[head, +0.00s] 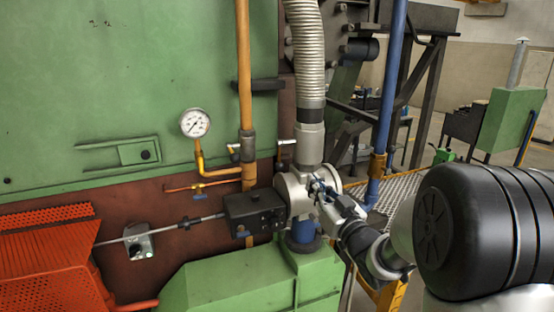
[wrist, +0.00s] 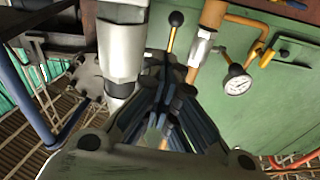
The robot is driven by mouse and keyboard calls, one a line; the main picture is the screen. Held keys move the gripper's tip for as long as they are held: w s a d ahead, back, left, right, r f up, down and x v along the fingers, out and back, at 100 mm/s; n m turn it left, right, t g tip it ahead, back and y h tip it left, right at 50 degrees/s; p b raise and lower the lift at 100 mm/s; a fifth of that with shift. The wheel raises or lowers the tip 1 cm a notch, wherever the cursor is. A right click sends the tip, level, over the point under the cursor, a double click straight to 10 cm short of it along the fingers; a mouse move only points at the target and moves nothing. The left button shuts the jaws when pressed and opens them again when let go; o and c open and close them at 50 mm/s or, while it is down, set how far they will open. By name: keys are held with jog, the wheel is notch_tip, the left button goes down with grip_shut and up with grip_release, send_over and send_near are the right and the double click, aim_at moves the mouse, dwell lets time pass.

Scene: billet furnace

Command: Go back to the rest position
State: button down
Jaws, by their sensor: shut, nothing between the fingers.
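My gripper (head: 322,188) is shut and empty. In the head view it is in front of the round silver valve body (head: 290,190) at the foot of the ribbed hose. I cannot tell whether it touches the body. In the wrist view the closed fingers of my gripper (wrist: 172,72) point up the picture, between a thick silver pipe (wrist: 120,50) on the left and an orange pipe on the right. A lever with a black ball knob (wrist: 176,19) stands just beyond the fingertips. My arm reaches in from the right in the head view.
A pressure gauge (head: 195,123) and an orange pipe (head: 245,80) are on the green furnace wall (head: 100,80). A black box (head: 254,212) adjoins the valve body. A blue post (head: 388,100) stands right of the hose (head: 308,60). An orange-red mesh guard (head: 50,265) is lower left.

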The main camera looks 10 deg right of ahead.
jog(key=s+f+m+g+h+b, duration=0.1)
jog(key=s+f+g+b, duration=0.3)
jog(key=s, duration=0.9)
jog(key=s+a+f+m+g+h+b, duration=0.1)
jog(key=s+f+g+h+b, duration=0.2)
jog(key=s+f, duration=0.7)
jog(key=s+a+f+g+h+b, duration=0.1)
jog(key=s+f+g+b, duration=0.5)
jog(key=s, duration=1)
jog(key=shift+s+f+m+g+h, duration=0.3)
jog(key=shift+f+m+g+h, duration=0.15)
jog(key=shift+f, duration=0.25)
